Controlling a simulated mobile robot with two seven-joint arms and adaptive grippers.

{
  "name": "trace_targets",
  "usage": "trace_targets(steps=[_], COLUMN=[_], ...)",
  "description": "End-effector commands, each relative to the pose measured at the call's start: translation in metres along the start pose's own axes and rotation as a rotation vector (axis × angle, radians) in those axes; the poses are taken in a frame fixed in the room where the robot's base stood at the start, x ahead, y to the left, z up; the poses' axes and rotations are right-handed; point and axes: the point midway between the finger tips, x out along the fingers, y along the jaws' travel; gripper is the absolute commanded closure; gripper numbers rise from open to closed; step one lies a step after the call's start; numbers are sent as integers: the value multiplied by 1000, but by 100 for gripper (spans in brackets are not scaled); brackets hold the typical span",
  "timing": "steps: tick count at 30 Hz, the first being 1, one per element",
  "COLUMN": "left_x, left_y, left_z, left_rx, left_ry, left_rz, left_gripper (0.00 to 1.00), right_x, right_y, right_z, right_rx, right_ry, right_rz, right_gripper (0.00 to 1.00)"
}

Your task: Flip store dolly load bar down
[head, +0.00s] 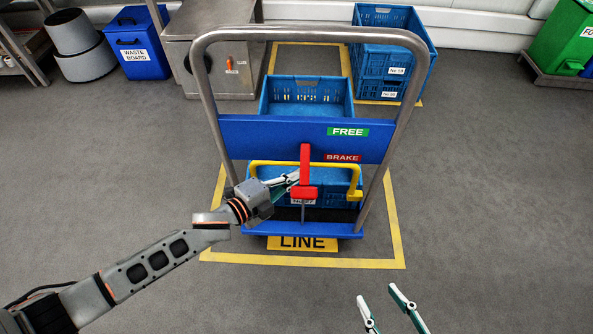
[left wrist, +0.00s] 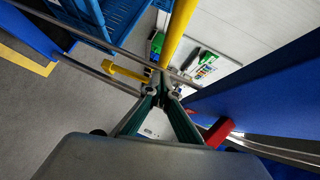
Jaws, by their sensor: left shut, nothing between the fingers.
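The store dolly has a grey tubular handle frame (head: 312,34) and a blue cross panel (head: 270,138). The yellow load bar (head: 270,163) runs across just below the panel, with a yellow end piece at the right. In the left wrist view the yellow bar (left wrist: 180,30) rises beyond my fingertips. My left gripper (head: 297,178) is shut and empty, at the bar's left half beside the red brake lever (head: 304,165). Whether it touches the bar I cannot tell. My right gripper (head: 377,292) is open and empty, low in front of the dolly.
Blue crates (head: 307,84) stand behind the panel. Another crate stack (head: 388,70), a steel cabinet (head: 215,55) and a waste bin (head: 140,55) stand behind. Floor at the right is clear.

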Motion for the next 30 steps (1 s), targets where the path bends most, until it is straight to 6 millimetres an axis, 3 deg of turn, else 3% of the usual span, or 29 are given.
trace_targets(steps=[14,24,30], left_x=[13,22,27], left_y=[-1,-8,-9], left_z=[12,21,26], left_rx=[0,1,0], left_ry=[1,1,1], left_rz=[-1,-4,-1], left_gripper=[100,100,100], right_x=[4,2,0], right_y=[-4,-1,-1], right_z=[-15,-13,-1], right_rx=[31,19,13], right_ry=[34,29,4], right_rz=[-2,0,-1], right_gripper=[60,60,60])
